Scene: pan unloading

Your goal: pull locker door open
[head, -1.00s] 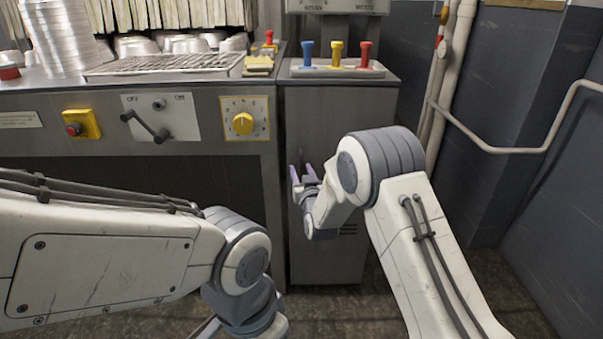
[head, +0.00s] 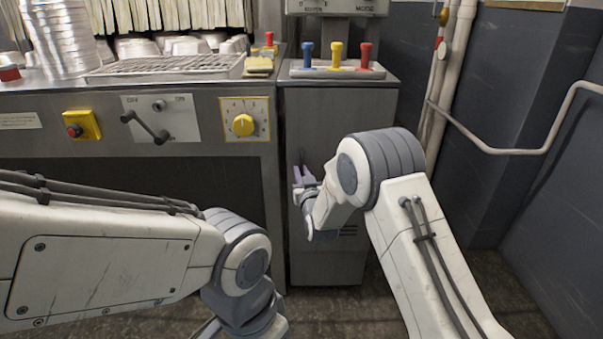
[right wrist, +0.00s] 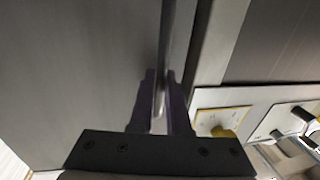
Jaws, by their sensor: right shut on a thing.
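The locker (head: 340,118) is a narrow grey metal cabinet to the right of the long machine in the head view. Its front panel, the door, looks flush with the cabinet there. In the right wrist view the door (right wrist: 80,70) fills the left side. A thin vertical metal handle (right wrist: 170,45) runs down between my right gripper's dark fingers (right wrist: 161,112), which are shut on it. In the head view my right gripper (head: 303,180) is at the locker's left front side, and the handle is hardly visible. My left gripper (head: 208,327) is mostly hidden at the bottom edge.
Blue, yellow and red levers (head: 337,53) stand on top of the locker. The machine (head: 60,100) at left carries a yellow dial (head: 243,124) and a crank handle. Pipes (head: 450,80) and a dark wall (head: 545,100) are at right. Some floor is free there.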

